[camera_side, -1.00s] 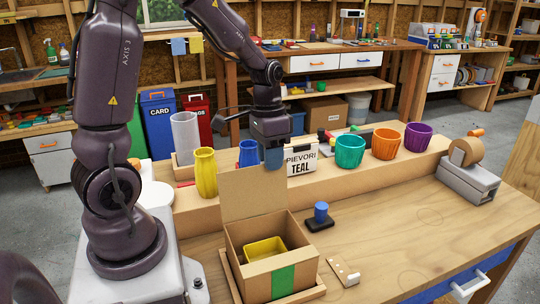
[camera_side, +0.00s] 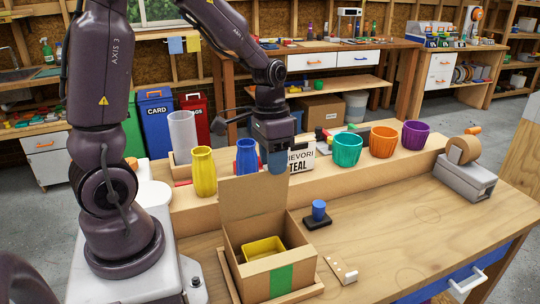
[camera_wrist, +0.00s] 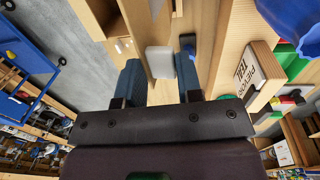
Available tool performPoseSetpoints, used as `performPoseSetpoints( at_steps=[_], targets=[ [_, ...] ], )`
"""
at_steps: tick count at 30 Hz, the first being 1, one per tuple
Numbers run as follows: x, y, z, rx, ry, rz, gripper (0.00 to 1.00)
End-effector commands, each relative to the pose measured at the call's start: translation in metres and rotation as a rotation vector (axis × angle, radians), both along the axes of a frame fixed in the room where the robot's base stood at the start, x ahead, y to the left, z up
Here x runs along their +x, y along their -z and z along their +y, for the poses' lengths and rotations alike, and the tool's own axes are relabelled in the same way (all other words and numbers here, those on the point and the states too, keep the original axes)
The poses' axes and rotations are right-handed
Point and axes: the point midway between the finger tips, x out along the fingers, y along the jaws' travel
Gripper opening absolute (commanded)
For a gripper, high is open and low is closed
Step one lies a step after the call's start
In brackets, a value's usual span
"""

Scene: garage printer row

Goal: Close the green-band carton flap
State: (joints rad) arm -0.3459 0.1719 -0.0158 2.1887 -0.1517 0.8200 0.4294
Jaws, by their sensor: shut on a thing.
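The open brown carton (camera_side: 246,269) stands on the bench with a green band (camera_side: 281,281) on its front. Its back flap (camera_side: 250,200) stands raised. A yellow tray (camera_side: 263,247) lies inside. My gripper (camera_side: 278,162) is at the top right edge of the flap, pointing down, shut on the flap; the grip itself is hard to see.
Yellow (camera_side: 203,174) and blue (camera_side: 247,158) vases and a white label sign (camera_side: 301,161) stand on the ledge behind. Teal (camera_side: 346,150), orange (camera_side: 382,142) and purple (camera_side: 415,134) cups follow to the right. A blue-knobbed stamp (camera_side: 318,214) sits right of the carton. The bench front right is mostly clear.

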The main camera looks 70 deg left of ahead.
Motion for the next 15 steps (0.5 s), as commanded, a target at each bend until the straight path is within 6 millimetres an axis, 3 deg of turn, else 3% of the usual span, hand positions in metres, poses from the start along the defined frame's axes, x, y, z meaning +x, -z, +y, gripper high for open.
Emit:
performPoseSetpoints(
  at_steps=[1, 15],
  targets=[
    [-0.002, 0.003, -0.011, -0.011, 0.0, 0.011, 0.0],
    [-0.002, 0.019, -0.064, -0.008, 0.001, 0.012, 0.0]
  ],
)
